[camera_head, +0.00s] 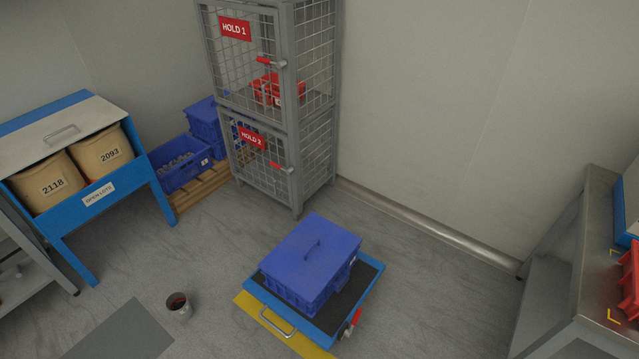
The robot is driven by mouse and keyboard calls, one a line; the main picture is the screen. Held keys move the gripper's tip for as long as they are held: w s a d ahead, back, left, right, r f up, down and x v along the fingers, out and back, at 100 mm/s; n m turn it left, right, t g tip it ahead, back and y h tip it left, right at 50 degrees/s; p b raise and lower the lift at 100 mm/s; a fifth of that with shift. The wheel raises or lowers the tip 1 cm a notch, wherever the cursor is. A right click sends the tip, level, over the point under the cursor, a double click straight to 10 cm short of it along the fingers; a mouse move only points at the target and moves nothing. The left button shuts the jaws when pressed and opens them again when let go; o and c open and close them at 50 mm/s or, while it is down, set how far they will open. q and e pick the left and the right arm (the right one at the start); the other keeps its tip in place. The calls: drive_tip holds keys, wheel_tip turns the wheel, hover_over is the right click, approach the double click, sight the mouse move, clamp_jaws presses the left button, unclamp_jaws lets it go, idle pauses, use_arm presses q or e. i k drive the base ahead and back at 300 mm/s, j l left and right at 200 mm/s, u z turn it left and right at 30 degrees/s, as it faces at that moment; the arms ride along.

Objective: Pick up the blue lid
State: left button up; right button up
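The blue lid (311,248) lies on top of a blue crate (299,291) and has a small raised handle in its middle. The crate stands on a low blue platform with a black top (366,280) on the floor, near the middle of the head view. The lid appears seated flat on the crate, with nothing touching it. Neither of my grippers shows in this view.
A grey mesh cage (297,190) stands behind the crate. A blue stand (117,190) holding two labelled bins is at the left. A small cup (179,306) stands on the floor, left of the platform. A metal bench (566,262) is at the right.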

sight(306, 262)
drive_tip(key=j+z, duration=0.1)
drive_tip(key=z, duration=0.3)
drive_tip(key=j+z, duration=0.15)
drive_tip(key=z, duration=0.2)
drive_tip(key=j+z, duration=0.4)
drive_tip(key=j, duration=0.55)
drive_tip(key=j+z, duration=0.35)
drive_tip(key=j, duration=0.6)
drive_tip(key=k, duration=0.05)
